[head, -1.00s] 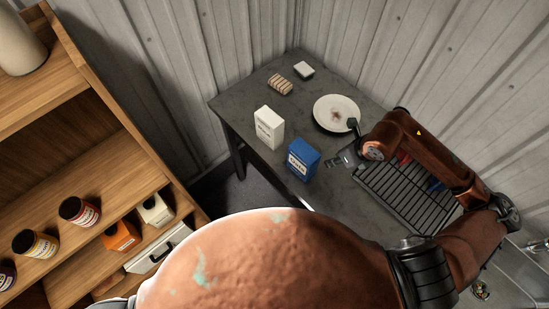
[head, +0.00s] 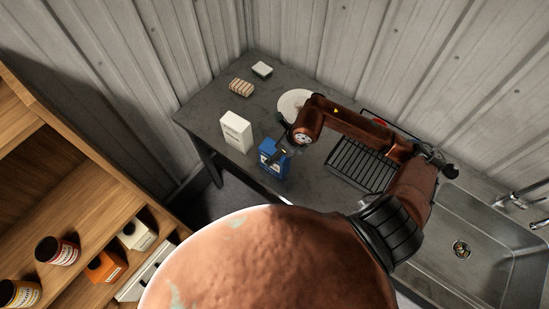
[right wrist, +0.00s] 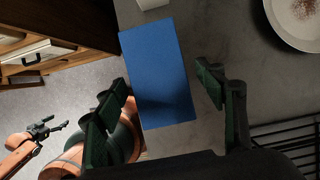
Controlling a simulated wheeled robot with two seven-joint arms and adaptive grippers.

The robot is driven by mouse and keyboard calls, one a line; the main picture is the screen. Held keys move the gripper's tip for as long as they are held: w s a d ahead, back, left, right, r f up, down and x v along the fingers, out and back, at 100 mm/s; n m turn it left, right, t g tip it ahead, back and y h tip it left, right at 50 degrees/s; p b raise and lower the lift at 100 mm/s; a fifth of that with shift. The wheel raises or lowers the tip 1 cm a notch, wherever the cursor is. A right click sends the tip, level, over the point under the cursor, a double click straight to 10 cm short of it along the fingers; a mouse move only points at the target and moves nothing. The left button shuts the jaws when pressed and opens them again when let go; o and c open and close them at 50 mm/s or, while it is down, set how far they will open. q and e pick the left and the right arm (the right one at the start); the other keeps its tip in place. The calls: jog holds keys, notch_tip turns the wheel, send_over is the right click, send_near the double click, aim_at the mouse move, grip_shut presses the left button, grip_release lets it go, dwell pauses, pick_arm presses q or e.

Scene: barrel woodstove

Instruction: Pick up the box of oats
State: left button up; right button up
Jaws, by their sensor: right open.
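A blue box (head: 272,162) with a label too small to read stands on the grey counter. A white carton (head: 236,132) stands to its left. I cannot tell from the lettering which holds oats. My right gripper (head: 284,153) is at the blue box's upper right. In the right wrist view, the open right gripper (right wrist: 162,78) has one finger on each side of the blue box (right wrist: 158,70), with a gap visible on the right side. My left gripper (right wrist: 48,127) shows small at the lower left of that view, over the floor, fingers apart and empty.
A white plate (head: 295,103) and a black wire rack (head: 352,166) sit right of the boxes. A striped block (head: 241,87) and a small white item (head: 262,69) lie behind. A sink (head: 480,250) is at right, a wooden shelf (head: 90,205) at left.

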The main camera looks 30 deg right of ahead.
jog(key=x, duration=0.2)
jog(key=shift+w+f, duration=0.15)
jog(key=shift+f, duration=0.25)
jog(key=shift+c, duration=0.4)
jog(key=shift+r, duration=0.1)
grip_shut()
